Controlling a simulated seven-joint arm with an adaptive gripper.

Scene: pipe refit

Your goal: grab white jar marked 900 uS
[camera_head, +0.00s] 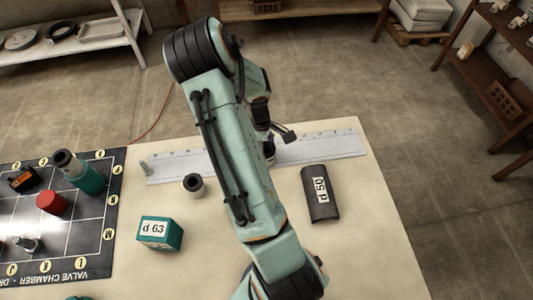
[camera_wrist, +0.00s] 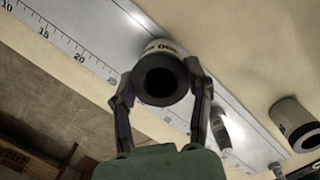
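A white jar (camera_wrist: 155,46) with a dark round top stands in the wrist view, with part of its dark label lettering showing but not clearly legible. My gripper (camera_wrist: 161,72) has one finger on each side of this jar, close against its top. Whether the fingers press on it is unclear. In the head view my arm mostly hides this spot, and only a dark piece of the jar's top (camera_head: 269,150) shows beside the arm. A second pale jar with a dark top (camera_head: 194,185) stands left of my arm; it also shows at the right of the wrist view (camera_wrist: 296,124).
A long metal ruler (camera_head: 325,147) lies along the table's far side. A green box marked d 63 (camera_head: 160,234) and a dark sleeve marked d 50 (camera_head: 319,209) flank my arm. A gridded black board (camera_head: 92,238) at left bears several parts. The right front table is clear.

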